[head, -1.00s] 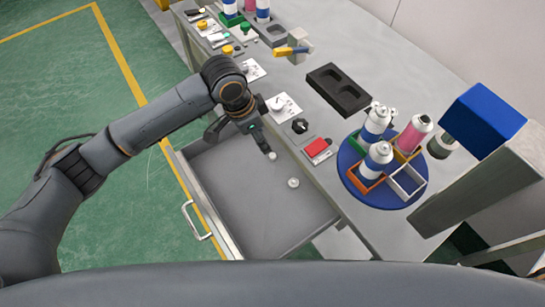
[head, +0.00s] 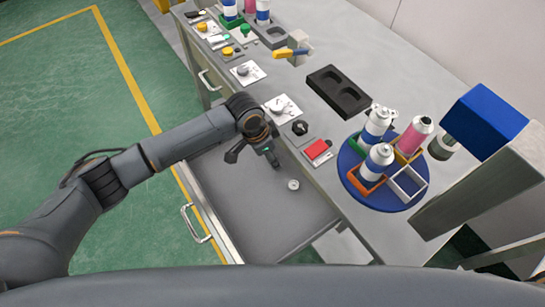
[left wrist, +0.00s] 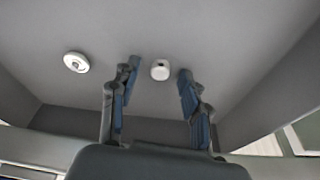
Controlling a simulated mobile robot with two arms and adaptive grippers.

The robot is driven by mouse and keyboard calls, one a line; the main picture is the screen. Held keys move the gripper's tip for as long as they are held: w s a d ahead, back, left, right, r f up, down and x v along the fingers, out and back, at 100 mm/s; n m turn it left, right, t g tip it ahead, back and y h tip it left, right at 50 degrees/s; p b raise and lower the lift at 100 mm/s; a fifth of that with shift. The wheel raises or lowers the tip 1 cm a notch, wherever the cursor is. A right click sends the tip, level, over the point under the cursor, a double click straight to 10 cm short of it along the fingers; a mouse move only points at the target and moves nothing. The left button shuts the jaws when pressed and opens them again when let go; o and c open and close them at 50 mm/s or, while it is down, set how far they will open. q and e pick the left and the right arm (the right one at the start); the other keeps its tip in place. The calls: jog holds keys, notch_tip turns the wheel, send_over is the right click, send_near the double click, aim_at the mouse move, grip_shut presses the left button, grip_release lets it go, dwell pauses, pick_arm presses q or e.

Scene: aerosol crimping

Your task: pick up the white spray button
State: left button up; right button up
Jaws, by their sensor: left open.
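The white spray button (left wrist: 160,69) is a small round white cap lying on the floor of the open grey drawer. In the left wrist view it sits between the tips of my left gripper (left wrist: 159,68), with a gap on both sides. In the head view that gripper (head: 256,160) is inside the drawer area, pointing down, and hides the button. My left gripper is open and empty. How far its tips are above the drawer floor is unclear. My right gripper is not in view.
A wider white round part (head: 293,184) lies in the drawer (head: 265,220) nearby; the left wrist view shows it at left (left wrist: 76,62). The drawer walls and the workbench edge surround the gripper. A blue turntable (head: 382,200) holding cans stands on the bench.

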pick_arm(q)
jog(key=shift+c, duration=0.4)
jog(key=c, duration=0.7)
jog(key=shift+o, duration=0.2)
